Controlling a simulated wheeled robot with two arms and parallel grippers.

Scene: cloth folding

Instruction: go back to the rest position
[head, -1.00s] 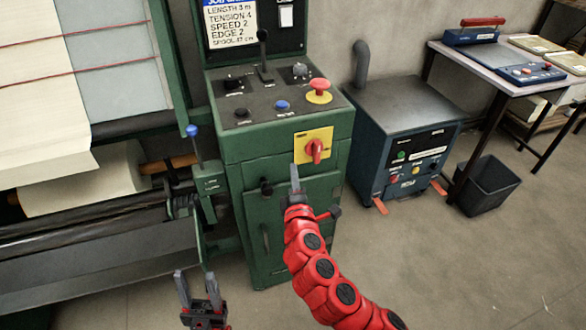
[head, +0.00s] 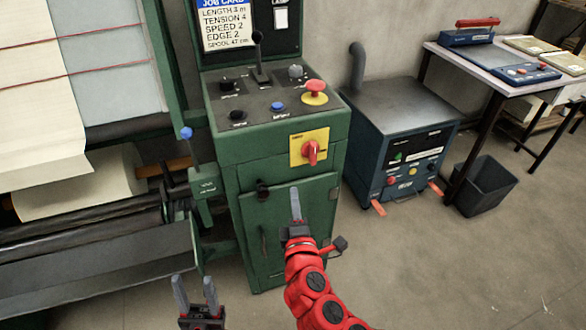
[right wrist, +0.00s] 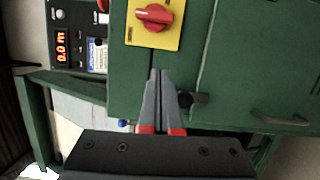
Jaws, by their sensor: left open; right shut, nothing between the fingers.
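My right gripper (head: 295,205) is in front of the green control cabinet's door (head: 290,235), below the red rotary switch (head: 311,152) on its yellow plate. Its fingers are together and hold nothing. In the right wrist view the shut fingers (right wrist: 160,85) point toward the cabinet front, just below the yellow plate with the red switch (right wrist: 153,17). My left gripper (head: 196,295) is at the bottom of the head view, left of the cabinet. Its two fingers point up, apart and empty. Much of the left arm is out of view.
A machine with a cloth roll (head: 80,185) stands at left, with a blue-knobbed lever (head: 187,133) beside the cabinet. A blue unit (head: 400,140), a black bin (head: 482,187) and a table (head: 500,65) stand at right. The floor at lower right is clear.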

